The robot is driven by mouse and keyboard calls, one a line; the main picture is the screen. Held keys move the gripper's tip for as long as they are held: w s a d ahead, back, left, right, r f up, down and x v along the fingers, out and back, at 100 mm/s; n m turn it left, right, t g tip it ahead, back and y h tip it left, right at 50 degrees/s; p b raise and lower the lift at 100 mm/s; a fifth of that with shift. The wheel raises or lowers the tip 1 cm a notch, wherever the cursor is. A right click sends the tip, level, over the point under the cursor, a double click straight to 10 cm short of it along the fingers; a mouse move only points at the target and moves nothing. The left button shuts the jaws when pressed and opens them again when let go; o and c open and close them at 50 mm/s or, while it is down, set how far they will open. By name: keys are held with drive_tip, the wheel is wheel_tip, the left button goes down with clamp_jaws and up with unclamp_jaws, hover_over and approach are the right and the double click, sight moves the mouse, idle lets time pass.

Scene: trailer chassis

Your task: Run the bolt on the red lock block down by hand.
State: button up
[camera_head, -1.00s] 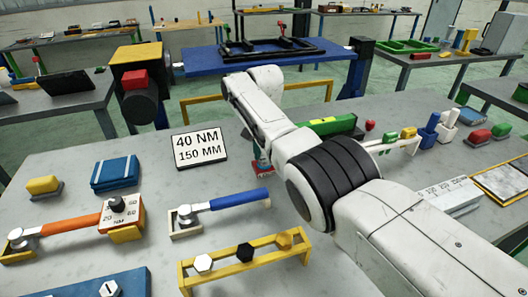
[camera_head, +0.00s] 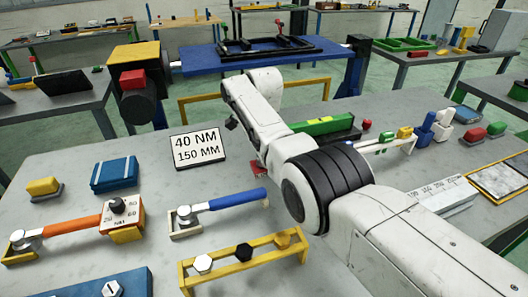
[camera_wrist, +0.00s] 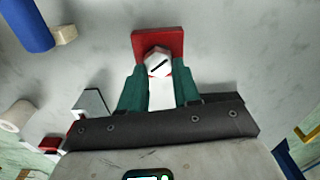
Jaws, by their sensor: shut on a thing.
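In the wrist view, the red lock block (camera_wrist: 172,37) stands on the grey bench just ahead of my gripper. A white hex bolt (camera_wrist: 157,61) with a black line across its head is at the block's near side. My gripper (camera_wrist: 160,73) has its dark green fingers on either side of the bolt head and is shut on it. How far the bolt is seated cannot be seen.
A yellow rack (camera_head: 243,266) with several bolt heads stands at the front. A blue-handled wrench (camera_head: 238,199), an orange-handled wrench (camera_head: 72,227) and a "40 NM 150 MM" sign (camera_head: 196,148) lie to the left. A green-topped block (camera_head: 322,124) stands beyond my arm.

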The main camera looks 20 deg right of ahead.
drive_tip(key=shift+w+r+m, duration=0.15)
drive_tip(key=shift+r+m, duration=0.25)
drive_tip(key=shift+m, duration=0.2)
drive_tip(key=o, duration=0.8)
drive_tip(key=shift+a, duration=0.1)
drive_tip(key=shift+o, duration=1.3)
drive_tip(key=shift+f, duration=0.25)
wheel_tip(320, 180, up, 11)
drive_tip(key=shift+s+f, duration=0.15)
drive_tip(key=shift+s, duration=0.05)
